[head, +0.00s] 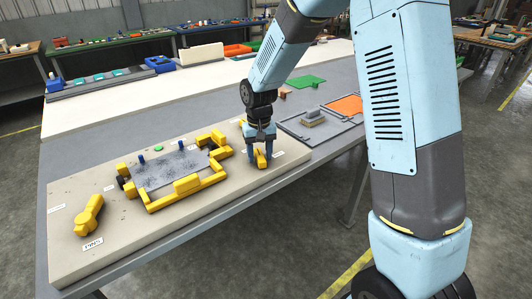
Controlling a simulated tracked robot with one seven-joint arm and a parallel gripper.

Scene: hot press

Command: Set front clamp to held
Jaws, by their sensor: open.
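A beige fixture board (215,212) lies on the grey table. On it a grey speckled plate (170,170) sits inside a yellow frame (186,186). My gripper (262,161) points down at the board's right part. Its open fingers straddle a small yellow handle-like piece (261,160); contact cannot be told. Another yellow lever-like piece (89,214) stands at the board's left end, beside a white label (92,243). I cannot tell from the picture which piece is the front clamp. The base of the piece at my gripper is partly hidden by the fingers.
Two blue pegs (181,145) and a green button (158,150) are by the plate. Right of the board lie a grey tray (300,125) with a block, an orange panel (346,105) and a green panel (306,82). The board's front strip is clear.

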